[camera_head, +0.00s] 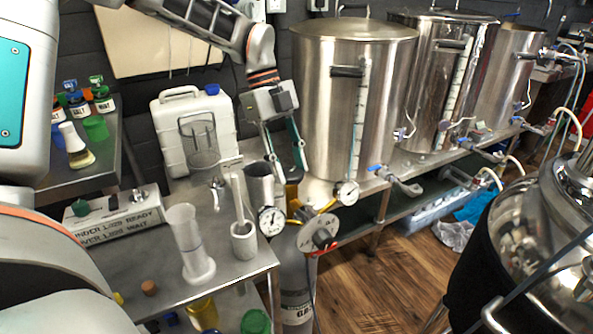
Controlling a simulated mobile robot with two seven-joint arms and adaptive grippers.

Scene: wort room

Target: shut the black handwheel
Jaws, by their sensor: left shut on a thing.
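My left gripper (287,170) reaches down from the upper middle, fingers pointing down, beside the first steel kettle. Its fingers are closed around a dark part just above a brass valve (292,192). This dark part appears to be the black handwheel; it is mostly hidden by the fingers, so its turn position cannot be told. Below the valve stands a grey gas cylinder (295,275). My right gripper is not in view.
Steel kettles (335,100) with taps stand on a bench to the right. A steel table at left holds a clear measuring cylinder (192,250), a white holder (243,235), a glass jug (200,150) and a white canister (170,110). A steel vessel (530,235) stands at lower right.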

